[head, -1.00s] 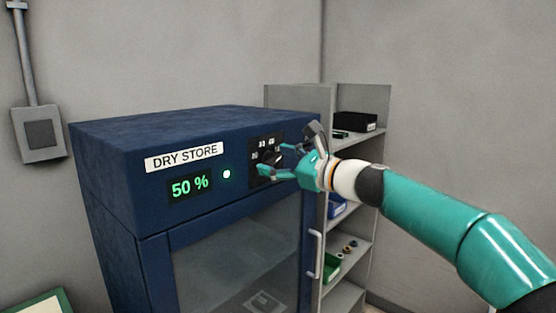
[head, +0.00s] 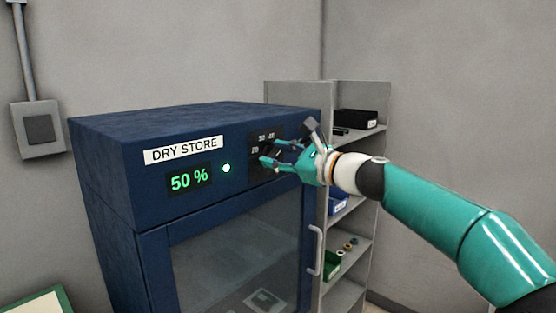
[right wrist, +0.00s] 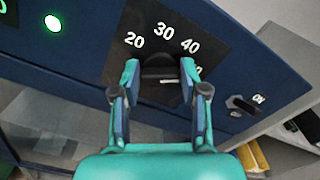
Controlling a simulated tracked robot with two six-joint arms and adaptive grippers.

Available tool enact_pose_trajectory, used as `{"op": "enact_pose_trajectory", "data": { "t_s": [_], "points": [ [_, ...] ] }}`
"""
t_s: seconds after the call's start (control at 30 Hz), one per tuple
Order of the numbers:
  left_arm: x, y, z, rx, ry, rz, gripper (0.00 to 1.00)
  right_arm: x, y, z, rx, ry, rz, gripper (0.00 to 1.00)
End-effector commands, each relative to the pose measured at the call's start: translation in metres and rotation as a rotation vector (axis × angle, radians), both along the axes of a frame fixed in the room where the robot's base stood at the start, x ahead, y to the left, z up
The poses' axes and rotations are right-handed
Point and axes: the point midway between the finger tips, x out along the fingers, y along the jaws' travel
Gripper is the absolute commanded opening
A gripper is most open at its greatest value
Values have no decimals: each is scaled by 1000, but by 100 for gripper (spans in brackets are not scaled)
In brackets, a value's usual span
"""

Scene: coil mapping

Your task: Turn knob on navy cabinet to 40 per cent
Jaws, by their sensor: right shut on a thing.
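The navy cabinet (head: 110,170) labelled DRY STORE stands at the centre left in the head view. Its green display (head: 189,180) reads 50 %. The black dial panel (head: 256,139) is partly hidden by my right gripper (head: 270,152). In the right wrist view the dark knob (right wrist: 160,72) sits between the two fingers of my right gripper (right wrist: 159,75), which is shut on it. The printed numbers 20, 30 and 40 show above the knob; a further number at the right is partly covered by a finger. My left gripper is not in view.
A lit indicator (head: 226,168) is beside the display. A small switch (right wrist: 240,105) marked ON lies right of the dial in the right wrist view. A grey shelf unit (head: 352,95) with bins stands behind the cabinet. A wall box (head: 39,130) hangs at the left.

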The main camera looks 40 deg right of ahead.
Motion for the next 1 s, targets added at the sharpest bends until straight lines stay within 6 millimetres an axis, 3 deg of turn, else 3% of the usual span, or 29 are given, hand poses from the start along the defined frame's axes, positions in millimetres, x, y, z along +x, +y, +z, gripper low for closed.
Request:
{"op": "enact_pose_trajectory", "data": {
  "t_s": [0.6,1.0],
  "points": [
    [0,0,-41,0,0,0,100,0,4,-6,-478,-100,6,9],
    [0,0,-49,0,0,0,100,0,4,-6,-620,-129,8,9]
  ]
}}
